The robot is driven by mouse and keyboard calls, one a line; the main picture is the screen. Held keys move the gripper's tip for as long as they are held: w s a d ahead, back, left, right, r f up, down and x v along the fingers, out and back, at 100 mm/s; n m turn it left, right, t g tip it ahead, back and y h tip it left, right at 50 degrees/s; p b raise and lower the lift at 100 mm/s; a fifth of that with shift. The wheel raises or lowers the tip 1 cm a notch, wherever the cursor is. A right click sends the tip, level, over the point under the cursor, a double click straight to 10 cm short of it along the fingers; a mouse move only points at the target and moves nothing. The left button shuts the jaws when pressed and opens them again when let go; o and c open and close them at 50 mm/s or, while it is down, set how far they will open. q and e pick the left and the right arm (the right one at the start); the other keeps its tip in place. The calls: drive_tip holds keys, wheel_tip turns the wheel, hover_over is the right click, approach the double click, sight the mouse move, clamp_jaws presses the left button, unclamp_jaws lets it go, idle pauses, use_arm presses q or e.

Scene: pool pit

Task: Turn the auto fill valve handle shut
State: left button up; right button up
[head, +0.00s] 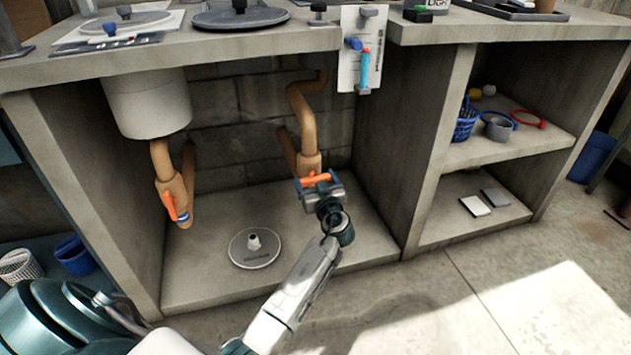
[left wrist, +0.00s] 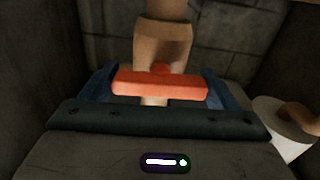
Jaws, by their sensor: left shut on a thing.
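My left gripper (head: 318,183) is inside the open bay under the counter, at the right-hand tan pipe (head: 307,125). It is shut on an orange valve handle (head: 316,179). In the left wrist view the handle (left wrist: 160,86) lies crosswise between my blue fingers, with the tan valve body (left wrist: 162,42) behind it. A second orange handle (head: 169,205) sits on the left-hand pipe, steep and slightly tilted, apart from my gripper. No readable label shows which valve is the auto fill one. My right gripper is out of view.
A white cylinder (head: 147,104) hangs under the counter at the left of the bay. A round grey lid (head: 254,248) lies on the bay floor left of my arm. The bay's right wall (head: 385,165) stands close to my gripper. Shelves to the right hold a blue basket (head: 466,124).

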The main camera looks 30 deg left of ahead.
use_arm(q)
drive_tip(key=shift+m, duration=0.3)
drive_tip(key=o, duration=0.9)
drive_tip(key=shift+s+d, duration=0.1)
drive_tip(key=p+v, duration=0.1)
drive_tip(key=v, duration=0.9)
drive_tip(key=shift+s+d, duration=0.15)
drive_tip(key=shift+s, duration=0.1)
